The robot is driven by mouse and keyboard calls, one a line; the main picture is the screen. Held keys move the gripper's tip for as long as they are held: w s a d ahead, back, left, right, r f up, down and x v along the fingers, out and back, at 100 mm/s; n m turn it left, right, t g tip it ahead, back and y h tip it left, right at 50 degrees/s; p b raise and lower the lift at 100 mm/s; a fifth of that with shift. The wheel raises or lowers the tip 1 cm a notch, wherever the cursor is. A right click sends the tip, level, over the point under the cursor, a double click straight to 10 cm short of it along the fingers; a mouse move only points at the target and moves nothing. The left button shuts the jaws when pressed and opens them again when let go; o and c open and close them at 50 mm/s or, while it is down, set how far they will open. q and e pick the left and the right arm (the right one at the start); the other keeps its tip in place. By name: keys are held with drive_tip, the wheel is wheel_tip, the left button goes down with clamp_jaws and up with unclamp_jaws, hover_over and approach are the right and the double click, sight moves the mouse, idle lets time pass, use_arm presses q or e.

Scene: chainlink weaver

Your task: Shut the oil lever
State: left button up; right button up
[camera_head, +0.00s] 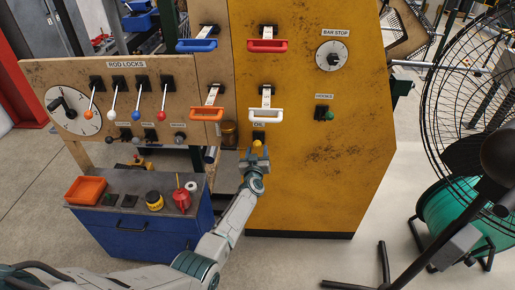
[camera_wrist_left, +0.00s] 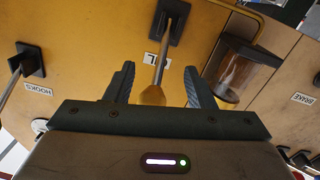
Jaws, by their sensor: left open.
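The oil lever (camera_head: 257,146) is on the yellow panel just under its OIL label (camera_head: 259,124). In the left wrist view its black base plate (camera_wrist_left: 172,20) holds a metal rod that ends in a yellow-brown knob (camera_wrist_left: 152,95). My left gripper (camera_head: 256,157) is at the lever in the head view. In the left wrist view my left gripper (camera_wrist_left: 160,88) is open, with the knob between its two fingers and a gap on each side. In the head view the gripper hides part of the lever. My right gripper is not in view.
An amber jar (camera_head: 229,134) is fixed left of the lever; it also shows in the left wrist view (camera_wrist_left: 240,72). The hooks lever (camera_head: 325,114) sits to the right. A white handle (camera_head: 266,115) is above. A blue cabinet (camera_head: 150,232) stands left and a fan (camera_head: 470,160) right.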

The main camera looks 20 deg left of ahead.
use_arm(q)
drive_tip(key=p+v, duration=0.2)
drive_tip(key=v, duration=0.7)
drive_tip(key=shift+w+r, duration=0.1)
drive_tip(key=s+f+m+g+h+b, duration=0.1)
drive_tip(key=s+f+g, duration=0.2)
drive_tip(key=s+f, duration=0.75)
drive_tip(key=s+f+m+g+h+b, duration=0.15)
drive_tip(key=s+f, duration=0.55)
drive_tip(key=f, duration=0.7)
drive_tip(key=s+f+m+g+h+b, duration=0.1)
drive_tip(key=s+f+m+g+b, duration=0.15)
drive_tip(key=s+f, duration=0.75)
drive_tip(key=s+a+f+g, duration=0.2)
drive_tip(key=s+f, duration=0.4)
drive_tip(key=s, duration=0.6)
drive_tip(key=s+a+f+g+b, duration=0.1)
drive_tip(key=s+f+g, duration=0.3)
drive_tip(key=s, duration=0.9)
drive_tip(key=s+a+f+g+b, duration=0.1)
drive_tip(key=s+a+f+g, duration=0.2)
drive_tip(key=s+f, duration=0.5)
drive_tip(key=s, duration=0.4)
drive_tip(key=shift+s+a+f, duration=0.2)
drive_tip(key=shift+s+f, duration=0.05)
drive_tip(key=shift+f, duration=0.05)
drive_tip(key=shift+c, duration=0.2)
